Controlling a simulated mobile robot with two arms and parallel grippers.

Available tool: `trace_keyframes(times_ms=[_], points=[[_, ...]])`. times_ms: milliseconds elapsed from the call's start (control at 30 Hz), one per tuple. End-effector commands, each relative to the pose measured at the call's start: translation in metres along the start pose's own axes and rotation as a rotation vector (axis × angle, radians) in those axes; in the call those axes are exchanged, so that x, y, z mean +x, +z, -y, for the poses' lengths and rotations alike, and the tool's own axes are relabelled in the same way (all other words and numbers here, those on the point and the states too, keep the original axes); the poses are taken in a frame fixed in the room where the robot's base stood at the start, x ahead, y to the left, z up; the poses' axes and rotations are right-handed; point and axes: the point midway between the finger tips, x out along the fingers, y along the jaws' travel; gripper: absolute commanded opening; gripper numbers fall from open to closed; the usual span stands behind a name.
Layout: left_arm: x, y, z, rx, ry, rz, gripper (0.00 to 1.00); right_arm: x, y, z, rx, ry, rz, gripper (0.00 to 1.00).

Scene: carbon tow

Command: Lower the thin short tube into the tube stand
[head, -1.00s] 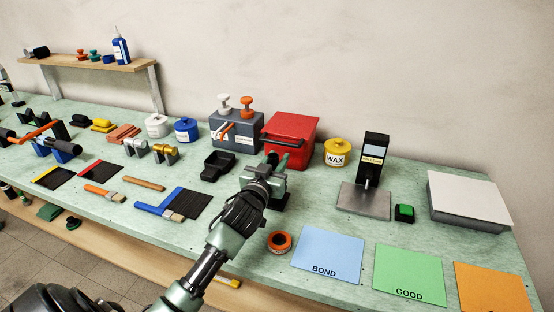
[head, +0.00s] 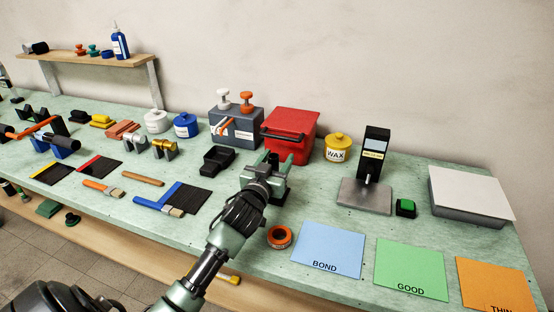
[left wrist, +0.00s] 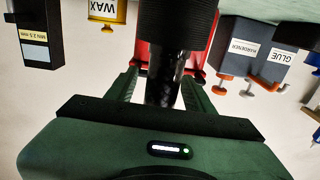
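My left gripper (head: 268,163) is over the middle of the bench, in front of the red box. In the left wrist view, its two green fingers (left wrist: 162,88) stand on either side of a dark glossy tube (left wrist: 164,93). A thicker, ridged black cylinder (left wrist: 178,30) adjoins that tube at the top of this view; I cannot tell what it is. Whether the fingers press on the tube is unclear. In the head view a dark base (head: 279,197) shows just below the gripper, mostly hidden by it; it may be the tube stand. My right gripper is in neither current view.
The red box (head: 291,133), the glue and hardener box (head: 240,128) and the wax pot (head: 338,148) stand close behind. A black tray (head: 218,159) is to the left, an orange tape roll (head: 279,237) in front. The gauge (head: 373,158) stands to the right.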

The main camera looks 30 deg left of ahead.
Motion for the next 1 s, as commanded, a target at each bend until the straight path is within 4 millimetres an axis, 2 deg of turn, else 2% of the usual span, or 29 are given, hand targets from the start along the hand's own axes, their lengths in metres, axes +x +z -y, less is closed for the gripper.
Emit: trace_keyframes(times_ms=[133,233,500,633,800,1000], points=[[-0.001,0.001,0.0,0.0,0.0,0.001,0.53,0.0,0.0,0.0,0.0,0.0,0.0,0.36],[-0.01,0.002,-0.001,-0.001,0.001,0.001,0.53,0.001,0.0,0.0,0.0,0.0,0.0,0.36],[-0.056,0.002,0.0,-0.001,0.001,0.002,0.53,0.006,0.001,0.0,0.0,0.001,0.0,0.36],[-0.071,0.001,0.0,-0.002,0.0,0.0,0.53,0.007,0.001,-0.001,0.0,0.001,0.0,0.36],[-0.078,0.0,0.0,0.0,0.0,-0.001,0.53,0.008,0.001,-0.001,0.0,0.001,0.0,0.36],[-0.078,0.0,0.0,0.0,0.0,0.0,0.53,0.007,0.001,-0.002,0.0,0.002,0.0,0.36]])
